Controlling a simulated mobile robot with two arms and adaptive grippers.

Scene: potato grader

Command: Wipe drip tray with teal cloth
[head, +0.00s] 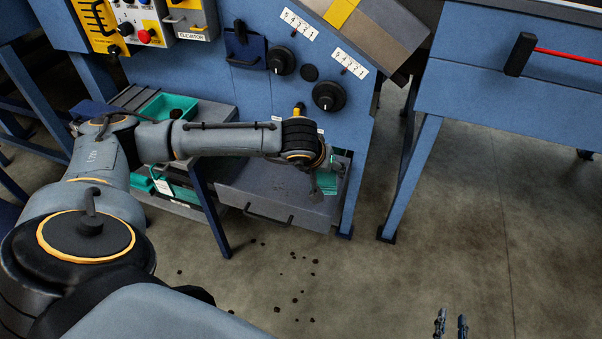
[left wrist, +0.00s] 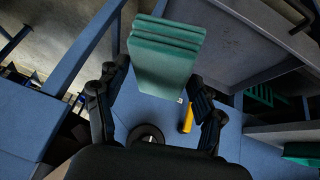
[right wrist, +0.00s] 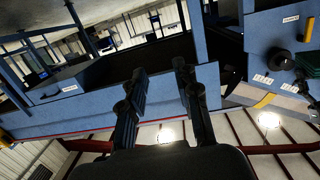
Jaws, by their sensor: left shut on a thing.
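The teal cloth (left wrist: 165,70) is a folded stack, held between the fingers of my left gripper (left wrist: 158,88) in the left wrist view. In the head view the cloth (head: 326,181) shows small at the end of my left arm, partly behind the gripper (head: 316,184). What looks like the drip tray is a grey, drawer-like tray (head: 240,196) with a dark handle, low under the blue machine. The cloth is over its right end; I cannot tell if they touch. My right gripper (head: 451,325) is open and empty at the bottom edge, also in the right wrist view (right wrist: 160,85).
The blue machine (head: 225,80) with black knobs stands behind the tray. A teal bin (head: 168,106) sits on a shelf to the left. A blue table (head: 480,90) stands at right. Dark crumbs (head: 295,275) lie on the floor, which is otherwise open in front.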

